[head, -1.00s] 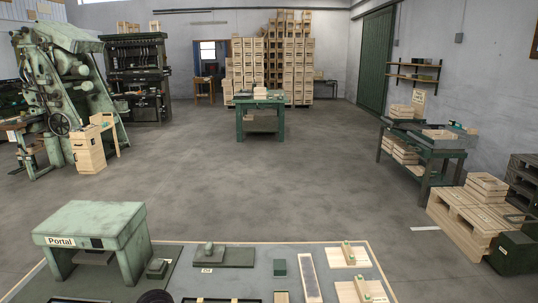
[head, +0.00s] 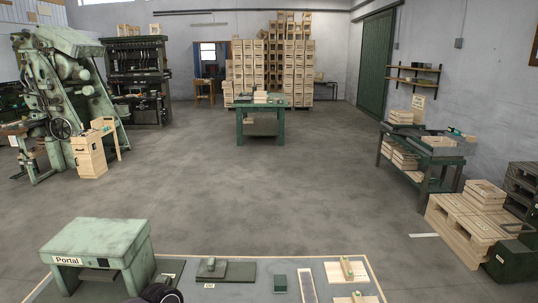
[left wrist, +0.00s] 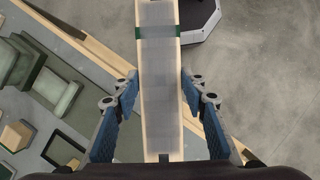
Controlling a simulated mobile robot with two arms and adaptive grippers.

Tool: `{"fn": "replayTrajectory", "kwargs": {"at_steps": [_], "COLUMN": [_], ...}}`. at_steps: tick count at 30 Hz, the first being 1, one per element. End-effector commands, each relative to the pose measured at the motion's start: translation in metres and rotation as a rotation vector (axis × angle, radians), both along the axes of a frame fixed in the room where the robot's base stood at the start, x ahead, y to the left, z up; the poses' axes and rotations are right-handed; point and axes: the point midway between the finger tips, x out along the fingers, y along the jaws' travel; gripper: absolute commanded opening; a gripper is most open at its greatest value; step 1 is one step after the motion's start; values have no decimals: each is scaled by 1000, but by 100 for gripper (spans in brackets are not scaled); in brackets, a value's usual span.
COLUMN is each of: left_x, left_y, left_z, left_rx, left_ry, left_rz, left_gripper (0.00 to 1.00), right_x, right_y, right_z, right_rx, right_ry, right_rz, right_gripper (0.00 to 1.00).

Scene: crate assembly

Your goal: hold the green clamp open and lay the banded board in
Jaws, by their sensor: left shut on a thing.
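The banded board (left wrist: 158,115) is a long pale wooden piece with a grey face and a green band near the top of the left wrist view. My left gripper (left wrist: 160,84) is shut on it, with one blue finger at each long side. The board is above the bench edge, and its top end runs out of the picture. In the head view neither the board nor the gripper's fingers show. I cannot tell which bench piece is the green clamp; a small green block (head: 279,283) and a grey-green block on a plate (head: 211,266) lie there. My right gripper is in neither view.
The bench (head: 300,262) has a pale wooden rim. On it are a green portal stand (head: 98,240), a long grey-faced strip (head: 307,286) and wooden pieces with green parts (head: 347,268). Open floor lies beyond, with a stacked pallet (head: 462,232) at right.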

Motion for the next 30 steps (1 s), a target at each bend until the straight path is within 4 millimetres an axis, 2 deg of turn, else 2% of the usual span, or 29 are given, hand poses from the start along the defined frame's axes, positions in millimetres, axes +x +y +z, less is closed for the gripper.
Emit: {"fn": "replayTrajectory", "kwargs": {"at_steps": [1, 9, 21, 22, 24, 30], "left_x": [10, 67, 143, 148, 148, 148], "left_y": [-3, -18, -35, -36, -36, -35], "left_z": [6, 9, 10, 10, -9, -35], "left_rx": [-1, -2, -3, -2, 0, -1], "left_ry": [2, 2, 2, 4, 4, 3], "left_rz": [61, 408, 874, 903, 913, 908], "left_gripper": [12, 12, 12, 12, 12, 12], "right_x": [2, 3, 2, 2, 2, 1], "right_y": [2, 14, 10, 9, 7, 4], "right_z": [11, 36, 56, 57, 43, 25], "right_rx": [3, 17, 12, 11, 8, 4], "right_ry": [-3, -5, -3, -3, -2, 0], "right_rz": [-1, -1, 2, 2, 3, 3], "right_gripper": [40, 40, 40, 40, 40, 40]}}
